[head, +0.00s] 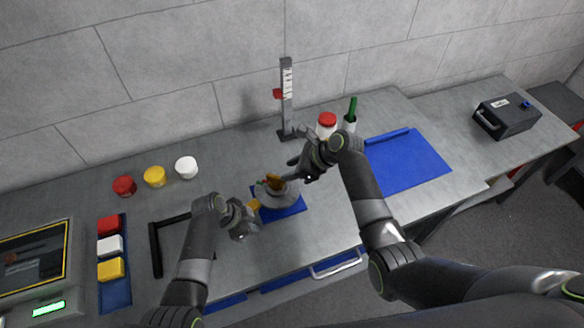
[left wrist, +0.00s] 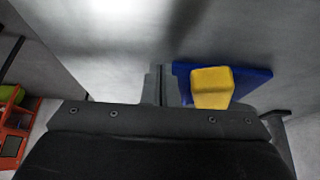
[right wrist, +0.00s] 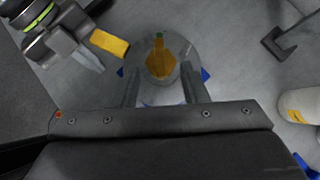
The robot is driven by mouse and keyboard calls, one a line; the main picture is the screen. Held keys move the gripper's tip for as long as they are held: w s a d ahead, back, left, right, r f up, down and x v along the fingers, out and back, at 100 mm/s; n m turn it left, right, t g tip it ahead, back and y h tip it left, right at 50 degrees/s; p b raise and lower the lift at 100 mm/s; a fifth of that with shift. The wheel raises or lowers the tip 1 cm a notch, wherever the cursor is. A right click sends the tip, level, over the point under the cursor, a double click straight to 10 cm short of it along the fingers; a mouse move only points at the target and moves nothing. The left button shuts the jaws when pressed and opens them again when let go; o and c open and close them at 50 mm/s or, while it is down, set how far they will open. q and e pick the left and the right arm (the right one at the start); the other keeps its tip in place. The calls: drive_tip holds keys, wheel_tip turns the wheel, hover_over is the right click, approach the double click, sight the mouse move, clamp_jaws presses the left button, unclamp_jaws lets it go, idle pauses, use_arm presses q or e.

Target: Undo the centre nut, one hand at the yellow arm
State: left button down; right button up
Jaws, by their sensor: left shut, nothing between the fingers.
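The hub is a grey disc (head: 281,197) on a blue base (head: 291,211), with an orange-yellow centre nut (head: 273,181) on top. The nut also shows in the right wrist view (right wrist: 161,64). The yellow arm (head: 253,205) sticks out at the hub's left; its blocky end shows in the left wrist view (left wrist: 212,88). My left gripper (head: 244,226) is shut and empty, close beside the yellow arm; I cannot tell whether they touch. My right gripper (right wrist: 160,76) is open over the disc, its fingers apart on either side of the nut's near end.
Behind stand a scale post (head: 287,95), a red-capped bottle (head: 327,126) and a green-handled tool (head: 352,108). A blue mat (head: 420,165) lies right. Red, yellow and white pots (head: 154,177), a block tray (head: 116,291) and a black bracket (head: 155,250) are left.

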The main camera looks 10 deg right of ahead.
sight(274, 177)
drive_tip(key=shift+x, duration=3.45)
drive_tip(key=shift+a, duration=0.1)
clamp_jaws()
drive_tip(key=shift+r+n+g+y, duration=0.1)
drive_tip(key=shift+n+g+y, duration=0.2)
drive_tip(key=shift+n+g, duration=1.6)
drive_tip(key=shift+n, duration=0.9)
use_arm(q)
drive_tip(key=shift+w, duration=0.15)
